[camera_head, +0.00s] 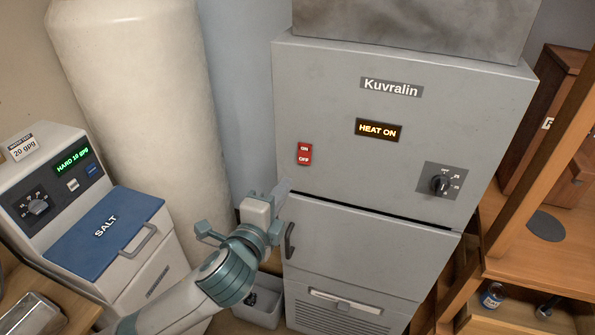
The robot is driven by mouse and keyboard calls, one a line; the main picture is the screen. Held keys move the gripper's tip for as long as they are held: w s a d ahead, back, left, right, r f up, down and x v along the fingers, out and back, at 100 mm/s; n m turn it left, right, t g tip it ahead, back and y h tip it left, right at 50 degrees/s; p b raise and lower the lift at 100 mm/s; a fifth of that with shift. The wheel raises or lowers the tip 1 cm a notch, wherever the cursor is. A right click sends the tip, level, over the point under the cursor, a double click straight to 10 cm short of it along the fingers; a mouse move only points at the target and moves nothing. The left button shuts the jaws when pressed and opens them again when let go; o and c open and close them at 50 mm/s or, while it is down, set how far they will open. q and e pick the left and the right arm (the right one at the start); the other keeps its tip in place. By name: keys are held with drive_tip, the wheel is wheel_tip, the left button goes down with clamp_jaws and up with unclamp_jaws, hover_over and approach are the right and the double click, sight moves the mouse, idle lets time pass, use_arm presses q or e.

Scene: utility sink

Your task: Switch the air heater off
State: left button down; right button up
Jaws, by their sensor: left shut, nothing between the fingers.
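The air heater is a tall grey cabinet (340,85) labelled Kuvralin, in the middle of the head view. Its display (378,130) reads HEAT ON in lit orange letters. A small red rocker switch (304,153) marked ON above and OFF below sits on the left of its front. A black dial (440,184) sits on the right of the front. My left gripper (282,190) is shut and empty, just below and left of the red switch in the picture. I cannot tell its distance from the panel. My right gripper is not in view.
A dark door handle (290,241) is close beside my left gripper. A water softener (35,175) with a blue SALT lid stands at left, before a large pale tank (135,90). A grey bin (262,300) stands low beside the heater. Wooden shelves (540,260) stand at right.

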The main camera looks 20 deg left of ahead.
sight(302, 160)
use_arm(q)
drive_tip(key=w+p, duration=0.1)
drive_tip(key=w, duration=0.1)
drive_tip(key=w+p, duration=0.1)
drive_tip(key=w, duration=0.2)
drive_tip(key=w+p, duration=0.1)
drive_tip(key=w, duration=0.2)
drive_tip(key=shift+w+d+f, duration=0.15)
drive_tip(key=shift+f, duration=0.15)
drive_tip(key=shift+w+f, duration=0.2)
drive_tip(key=shift+w, duration=0.4)
drive_tip(key=shift+f, duration=0.1)
drive_tip(key=shift+w+f+b, duration=0.15)
drive_tip(key=shift+f+b, duration=0.1)
drive_tip(key=shift+b, duration=0.5)
drive_tip(key=shift+r, duration=0.3)
drive_tip(key=shift+f+p, duration=0.1)
drive_tip(key=shift+p, duration=0.2)
